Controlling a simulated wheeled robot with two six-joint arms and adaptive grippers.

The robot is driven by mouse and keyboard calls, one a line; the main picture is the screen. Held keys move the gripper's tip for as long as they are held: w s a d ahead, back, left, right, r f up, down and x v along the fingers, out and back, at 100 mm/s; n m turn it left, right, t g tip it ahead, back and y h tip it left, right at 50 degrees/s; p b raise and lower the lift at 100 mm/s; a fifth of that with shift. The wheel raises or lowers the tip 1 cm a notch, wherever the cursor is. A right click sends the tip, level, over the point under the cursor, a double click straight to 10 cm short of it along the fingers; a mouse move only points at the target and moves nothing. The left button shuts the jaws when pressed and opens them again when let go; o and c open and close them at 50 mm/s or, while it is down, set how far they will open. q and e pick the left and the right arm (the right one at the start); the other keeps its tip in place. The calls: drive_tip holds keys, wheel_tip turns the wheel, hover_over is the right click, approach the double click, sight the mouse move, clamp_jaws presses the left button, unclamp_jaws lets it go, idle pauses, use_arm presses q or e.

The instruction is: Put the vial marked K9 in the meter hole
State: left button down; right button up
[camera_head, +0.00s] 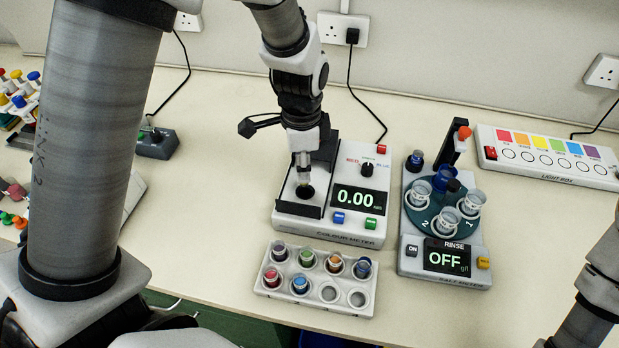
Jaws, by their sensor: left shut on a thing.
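The colour meter (318,234) stands in the middle of the bench, its display reading 0.00. Its hole (305,192) shows as a dark round opening in the black well on its left side. My left gripper (303,160) points down just above this well, shut on a small pale vial (304,176). The vial looks upright and over or at the hole; I cannot tell whether its bottom is inside. Its marking cannot be read, so K9 is not visible. My right gripper is out of view; only part of that arm shows at the right edge.
A white rack (318,306) in front of the meter holds several coloured-cap vials and two empty places at front right. The salt meter (445,270) with its round carousel stands to the right, reading OFF. A light box (550,160) lies behind right.

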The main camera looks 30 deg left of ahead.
use_arm(q)
drive_tip(key=f, duration=0.4)
drive_tip(key=w+f, duration=0.1)
drive_tip(key=f, duration=0.1)
drive_tip(key=shift+f+p, duration=0.25)
drive_tip(key=shift+p, duration=0.1)
drive_tip(key=shift+s+r, duration=0.15)
drive_tip(key=shift+s, duration=0.1)
drive_tip(key=c, duration=1.1)
unclamp_jaws()
drive_tip(key=shift+o, duration=0.6)
drive_tip(key=shift+w, duration=0.15)
wheel_tip(320, 180, up, 12)
drive_tip(key=b, duration=0.1)
drive_tip(key=shift+b, duration=0.4)
drive_tip(key=shift+a, duration=0.1)
